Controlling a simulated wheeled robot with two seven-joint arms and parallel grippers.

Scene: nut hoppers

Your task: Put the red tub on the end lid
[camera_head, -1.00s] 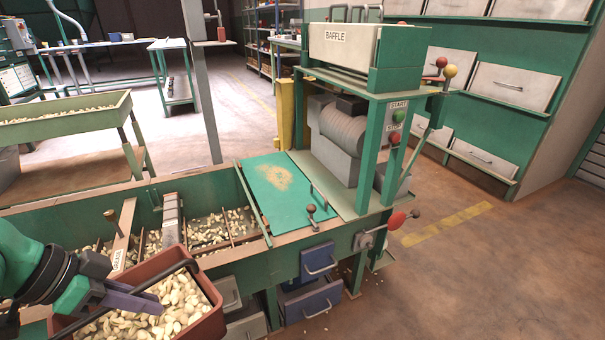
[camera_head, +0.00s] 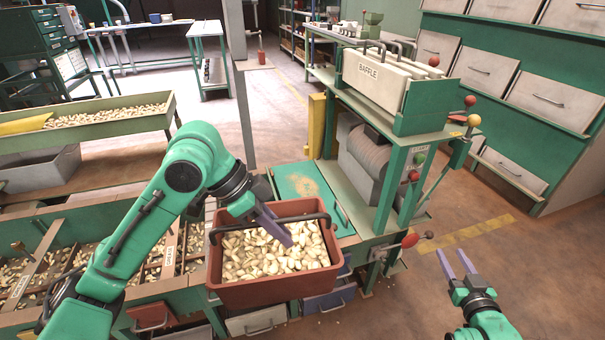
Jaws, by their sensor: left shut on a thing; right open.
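The red tub (camera_head: 264,292), full of pale nuts, hangs in the air by its dark bar handle. My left gripper (camera_head: 276,228) is shut on the tub and stands over its nuts; the exact grip on the handle is partly hidden. The end lid (camera_head: 298,182) is a flat green panel with a tan worn patch at the end of the long hopper. The tub is in front of the lid and hides its near left part. My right gripper (camera_head: 457,265) is open and empty at the lower right, over the floor.
The machine with the BAFFLE box (camera_head: 378,80) stands right behind the lid. A red-knobbed lever (camera_head: 410,240) juts out beside it. Open hopper compartments (camera_head: 85,250) with nuts lie left, under my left arm. A small handle stands on the lid's right side.

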